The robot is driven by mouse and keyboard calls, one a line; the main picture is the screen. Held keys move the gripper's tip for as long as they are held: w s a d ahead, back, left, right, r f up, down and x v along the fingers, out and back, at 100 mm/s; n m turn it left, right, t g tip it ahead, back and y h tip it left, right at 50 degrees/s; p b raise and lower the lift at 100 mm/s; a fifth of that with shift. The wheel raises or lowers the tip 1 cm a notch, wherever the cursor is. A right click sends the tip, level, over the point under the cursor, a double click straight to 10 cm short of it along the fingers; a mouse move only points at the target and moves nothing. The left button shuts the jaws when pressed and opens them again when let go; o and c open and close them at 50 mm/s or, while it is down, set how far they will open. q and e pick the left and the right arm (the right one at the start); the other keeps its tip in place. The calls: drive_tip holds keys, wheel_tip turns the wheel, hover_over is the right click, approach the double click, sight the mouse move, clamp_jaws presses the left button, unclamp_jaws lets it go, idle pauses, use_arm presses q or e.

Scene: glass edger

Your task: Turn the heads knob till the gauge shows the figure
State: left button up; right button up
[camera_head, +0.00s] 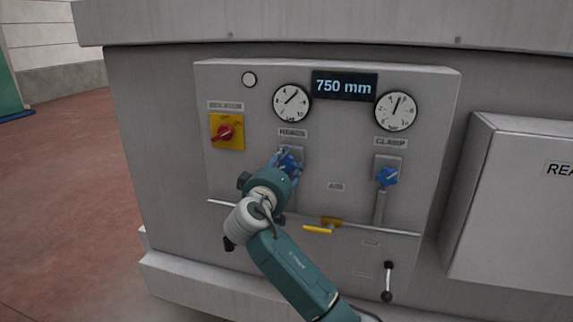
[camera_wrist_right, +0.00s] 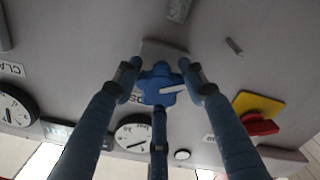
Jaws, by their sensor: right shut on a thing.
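The blue heads knob (camera_head: 289,160) sits under the "HEADS" label on the grey panel, mostly hidden by my right gripper (camera_head: 285,165). A dark display (camera_head: 344,86) reads "750 mm". My left gripper is not in view.
A clamp gauge (camera_head: 396,111) and a blue clamp knob (camera_head: 387,177) are to the right. A red and yellow switch (camera_head: 226,132) is to the left. A yellow air lever (camera_head: 319,229) sits below on a pipe, and a grey box (camera_head: 519,200) juts out at far right.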

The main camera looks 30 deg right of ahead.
drive_tip(key=shift+r, duration=0.1)
drive_tip(key=shift+b, duration=0.55)
drive_tip(key=m+b, duration=0.8)
drive_tip(key=b, duration=0.3)
drive_tip(key=shift+b, duration=0.35)
drive_tip(key=m+b, duration=0.2)
drive_tip(key=shift+r+m, duration=0.1)
drive_tip(key=shift+m, duration=0.2)
drive_tip(key=shift+r+m+b, duration=0.1)
drive_tip(key=shift+m+b, duration=0.4)
drive_tip(key=shift+b, duration=0.1)
drive_tip(key=shift+r, duration=0.1)
drive_tip(key=o, duration=1.2)
drive_tip(key=shift+s, duration=0.1)
